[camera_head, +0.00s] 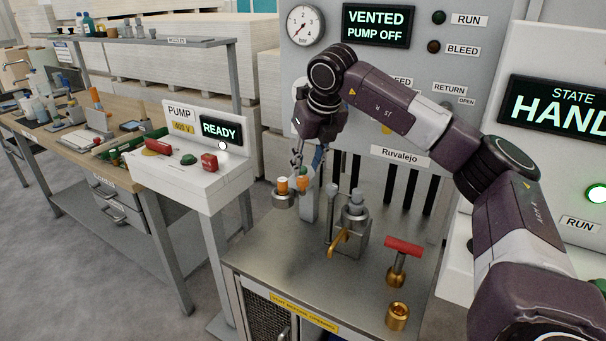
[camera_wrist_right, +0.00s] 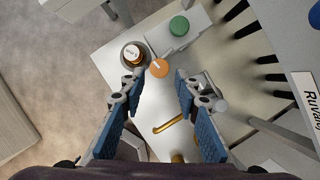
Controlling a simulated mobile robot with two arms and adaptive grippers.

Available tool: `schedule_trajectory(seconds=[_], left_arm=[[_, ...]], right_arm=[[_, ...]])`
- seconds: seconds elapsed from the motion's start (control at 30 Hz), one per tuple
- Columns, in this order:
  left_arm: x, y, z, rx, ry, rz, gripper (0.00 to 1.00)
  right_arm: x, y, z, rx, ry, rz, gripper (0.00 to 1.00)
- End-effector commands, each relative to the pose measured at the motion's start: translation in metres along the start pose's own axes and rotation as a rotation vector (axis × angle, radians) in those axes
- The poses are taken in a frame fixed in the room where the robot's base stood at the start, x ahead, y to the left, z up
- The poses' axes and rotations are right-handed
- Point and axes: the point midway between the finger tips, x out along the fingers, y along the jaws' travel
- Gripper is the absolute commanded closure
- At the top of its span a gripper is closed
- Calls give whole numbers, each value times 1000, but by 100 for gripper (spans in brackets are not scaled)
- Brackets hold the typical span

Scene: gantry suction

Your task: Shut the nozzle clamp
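The likely nozzle clamp is a grey block (camera_head: 350,233) with a brass lever (camera_head: 340,243) on the steel bench. The lever slants out from its front left; whether it is open or shut I cannot tell. In the right wrist view the brass lever (camera_wrist_right: 168,124) lies beyond the fingers, with part of the block (camera_wrist_right: 207,98) behind the right finger. My right gripper (camera_head: 308,162) is above the back left of the bench, left of the clamp. In the right wrist view its fingers (camera_wrist_right: 156,80) are spread and empty, with an orange knob (camera_wrist_right: 159,68) seen between them. My left gripper is out of view.
A grey cup (camera_head: 284,202) holding an orange-topped piece stands near the right gripper. A red-handled brass valve (camera_head: 402,258) and a brass fitting (camera_head: 397,317) stand on the bench's right side. A panel (camera_head: 330,60) rises behind; a pump box (camera_head: 190,180) is at left.

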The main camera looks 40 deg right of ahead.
Motion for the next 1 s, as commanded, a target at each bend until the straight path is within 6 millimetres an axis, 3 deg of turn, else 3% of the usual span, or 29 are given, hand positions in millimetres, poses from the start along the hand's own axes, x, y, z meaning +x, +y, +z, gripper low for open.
schedule_trajectory(seconds=[0.3, 0.63, 0.9, 1.0], left_arm=[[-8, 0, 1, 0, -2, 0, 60], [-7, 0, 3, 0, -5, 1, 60], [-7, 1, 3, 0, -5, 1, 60], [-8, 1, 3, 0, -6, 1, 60]], right_arm=[[42, 1, 0, -1, 1, 2, 70], [47, 1, 0, -1, 0, 3, 70], [47, 1, 0, -1, -1, 3, 99], [47, 1, 0, -2, -1, 3, 100]])
